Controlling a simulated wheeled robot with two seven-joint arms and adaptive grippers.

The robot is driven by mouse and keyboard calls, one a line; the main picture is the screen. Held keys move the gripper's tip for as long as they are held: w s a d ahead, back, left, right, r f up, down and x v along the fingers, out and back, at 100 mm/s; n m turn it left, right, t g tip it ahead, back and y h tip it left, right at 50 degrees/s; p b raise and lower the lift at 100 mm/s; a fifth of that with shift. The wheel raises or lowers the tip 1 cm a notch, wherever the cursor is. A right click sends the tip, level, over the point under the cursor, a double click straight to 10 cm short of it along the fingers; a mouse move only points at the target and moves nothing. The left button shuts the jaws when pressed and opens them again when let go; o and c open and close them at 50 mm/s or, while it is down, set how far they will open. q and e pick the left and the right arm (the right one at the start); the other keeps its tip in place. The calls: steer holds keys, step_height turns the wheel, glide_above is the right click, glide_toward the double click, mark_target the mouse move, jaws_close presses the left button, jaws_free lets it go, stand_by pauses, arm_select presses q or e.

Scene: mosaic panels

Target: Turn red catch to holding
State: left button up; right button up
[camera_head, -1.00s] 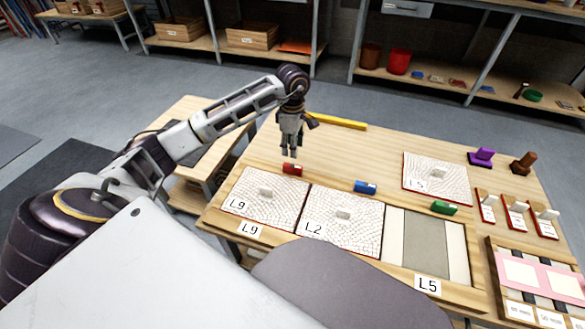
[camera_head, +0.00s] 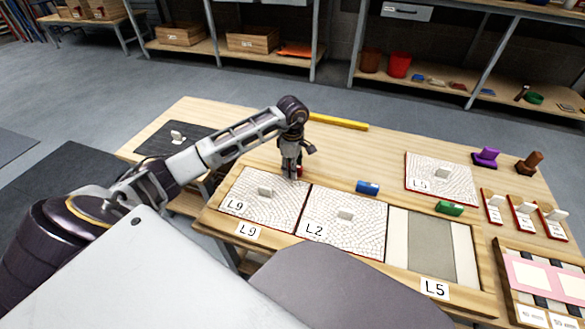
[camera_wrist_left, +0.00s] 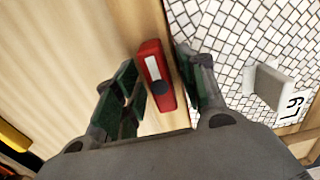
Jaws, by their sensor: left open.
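The red catch (camera_wrist_left: 153,62) is a small red block with a white strip and a dark round spot on top. It sits at the upper edge of the L9 panel. In the left wrist view it lies between the two open fingers of my left gripper (camera_wrist_left: 160,92). In the head view my left gripper (camera_head: 292,172) is down over the catch and hides most of it; only a bit of red shows beside the fingers. I cannot tell whether the fingers touch it. My right gripper is not in view.
The white mosaic panels L9 (camera_head: 262,206) and L2 (camera_head: 340,225) lie side by side in the wooden frame. A blue catch (camera_head: 367,187) and a green catch (camera_head: 449,208) sit along the same edge. Panel L5 (camera_head: 440,186) lies behind the green catch. A yellow bar (camera_head: 339,122) lies at the back.

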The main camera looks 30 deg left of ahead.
arm_select(q)
jaws_close()
stand_by(0.3)
